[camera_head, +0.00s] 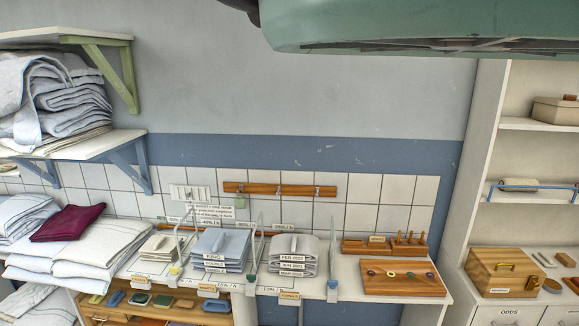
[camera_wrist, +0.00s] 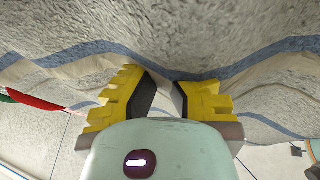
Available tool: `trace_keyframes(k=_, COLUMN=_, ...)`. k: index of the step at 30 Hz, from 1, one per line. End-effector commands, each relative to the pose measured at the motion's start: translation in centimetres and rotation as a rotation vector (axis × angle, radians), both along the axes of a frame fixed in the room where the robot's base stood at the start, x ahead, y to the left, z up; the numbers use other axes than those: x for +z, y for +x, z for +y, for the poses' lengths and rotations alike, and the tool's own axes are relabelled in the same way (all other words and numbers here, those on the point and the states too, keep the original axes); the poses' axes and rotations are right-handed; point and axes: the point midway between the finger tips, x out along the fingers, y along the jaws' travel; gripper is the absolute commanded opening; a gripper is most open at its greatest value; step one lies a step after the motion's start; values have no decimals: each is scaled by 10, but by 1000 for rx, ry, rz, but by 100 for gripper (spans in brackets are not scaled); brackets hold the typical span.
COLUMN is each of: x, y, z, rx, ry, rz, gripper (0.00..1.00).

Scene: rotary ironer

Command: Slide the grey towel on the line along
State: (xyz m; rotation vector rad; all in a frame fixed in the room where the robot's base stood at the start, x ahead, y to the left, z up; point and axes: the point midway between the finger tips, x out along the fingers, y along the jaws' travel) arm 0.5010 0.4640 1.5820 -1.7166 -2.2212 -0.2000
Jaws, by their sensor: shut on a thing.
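The grey towel (camera_wrist: 225,35) fills the upper part of the wrist view. It is rough and speckled, with a blue stripe and a pale band near its edge. My gripper (camera_wrist: 167,97) has yellow and black fingers on both sides of a gathered fold of the towel, by the striped band. It is shut on that fold. The cloth bunches and creases around the fingertips. The line itself cannot be made out. Neither the towel nor my gripper shows in the head view.
In the head view, a counter (camera_head: 340,309) holds labelled cloth stacks (camera_head: 222,250) and a wooden peg board (camera_head: 402,278). Wall shelves (camera_head: 110,145) with folded linen are at left, a white cabinet (camera_head: 487,150) at right.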

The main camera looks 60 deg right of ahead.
Motion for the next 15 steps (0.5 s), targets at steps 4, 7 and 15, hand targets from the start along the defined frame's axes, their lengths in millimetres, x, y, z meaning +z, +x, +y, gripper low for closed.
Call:
trace_keyframes(k=4, x=1, y=-6, z=-5, rx=-1, ry=-3, rz=-7, gripper=0)
trace_keyframes(k=7, x=1, y=-11, z=-8, rx=0, ry=-4, rz=-4, gripper=0)
trace_keyframes(k=15, x=1, y=-24, z=-16, rx=-3, ry=-3, rz=-4, gripper=0)
